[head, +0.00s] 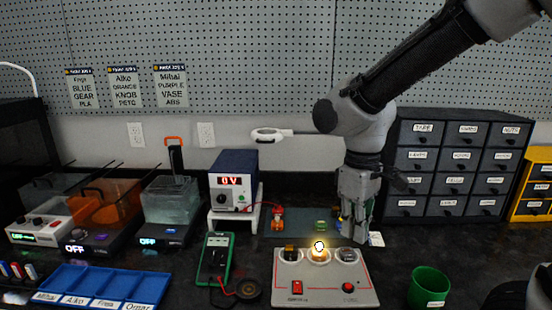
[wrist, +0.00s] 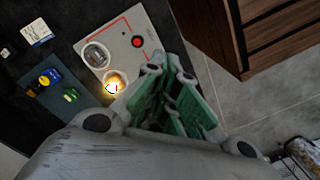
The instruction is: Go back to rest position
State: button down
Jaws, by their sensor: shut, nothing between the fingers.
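My gripper (head: 354,238) points down in the head view, just behind the right part of a grey control panel (head: 345,296). Its fingers are shut with nothing between them. In the wrist view my gripper (wrist: 185,95) shows green-lined fingers beside the same panel (wrist: 143,55). The panel has a glowing bulb (head: 319,247), a red switch (head: 297,287) and a red button (head: 348,287). The bulb also glows in the wrist view (wrist: 112,88). I cannot tell the exact gap between the fingertips and the panel.
A power supply (head: 234,180) reading 0 V stands on a white riser left of my arm. A green multimeter (head: 215,260), a blue sorting tray (head: 75,276) and a green cup (head: 429,286) lie around. A drawer cabinet (head: 455,165) stands behind on the right.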

jog(key=s+d+r+m+t, duration=0.1)
jog(key=s+d+r+m, duration=0.1)
jog(key=d, duration=0.4)
jog(key=s+d+r+m+t, duration=0.2)
jog(key=s+d+r+m, duration=0.1)
jog(key=d, duration=0.4)
jog(key=s+d+r+m+t, duration=0.2)
jog(key=s+d+r+m, duration=0.1)
jog(key=d, duration=0.4)
jog(key=shift+r+m, duration=0.4)
jog(key=shift+r, duration=0.15)
